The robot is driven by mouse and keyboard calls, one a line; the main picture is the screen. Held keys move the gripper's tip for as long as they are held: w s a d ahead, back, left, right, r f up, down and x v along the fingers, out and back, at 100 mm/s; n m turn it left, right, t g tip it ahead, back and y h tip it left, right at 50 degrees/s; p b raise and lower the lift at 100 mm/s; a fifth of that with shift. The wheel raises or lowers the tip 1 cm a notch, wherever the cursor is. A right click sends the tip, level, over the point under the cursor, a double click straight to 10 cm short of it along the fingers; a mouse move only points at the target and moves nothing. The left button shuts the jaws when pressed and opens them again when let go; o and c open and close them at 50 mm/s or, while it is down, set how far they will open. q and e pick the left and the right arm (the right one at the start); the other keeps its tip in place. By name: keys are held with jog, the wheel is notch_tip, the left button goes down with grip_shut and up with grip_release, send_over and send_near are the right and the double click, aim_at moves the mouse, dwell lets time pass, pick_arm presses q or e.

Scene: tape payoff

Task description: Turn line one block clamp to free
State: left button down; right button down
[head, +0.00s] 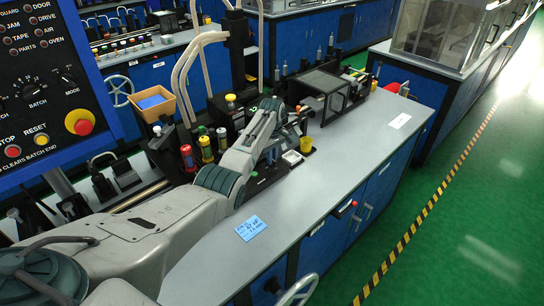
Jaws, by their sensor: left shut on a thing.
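My left arm reaches from the lower left over the grey bench (345,165). Its gripper (299,122) is at the dark fixtures in the middle of the bench, beside a black-framed box with a clear window (326,92). The gripper is shut on a small part there, which appears to be the line one block clamp. The fingers and arm hide most of this part, and its turn position cannot be read. My right gripper is not in view.
A yellow cup (306,145) and a small white-topped box (292,158) stand close to the gripper. Red, yellow and green cylinders (206,146) stand left of the arm. A blue card (250,228) lies on the bench. The front of the bench is mostly clear.

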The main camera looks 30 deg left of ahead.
pick_arm(q)
jog(key=shift+r+m+p, duration=0.1)
jog(key=shift+m+p, duration=0.3)
jog(key=shift+m, duration=0.7)
jog(key=m+p, duration=0.1)
jog(key=m, duration=0.1)
jog(key=shift+m, duration=0.3)
jog(key=m+p, duration=0.1)
jog(key=m, duration=0.8)
jog(key=shift+m, duration=0.4)
jog(key=shift+m+p, duration=0.3)
jog(key=shift+m, duration=1.1)
jog(key=shift+w, duration=0.1)
jog(key=c, duration=1.5)
grip_release()
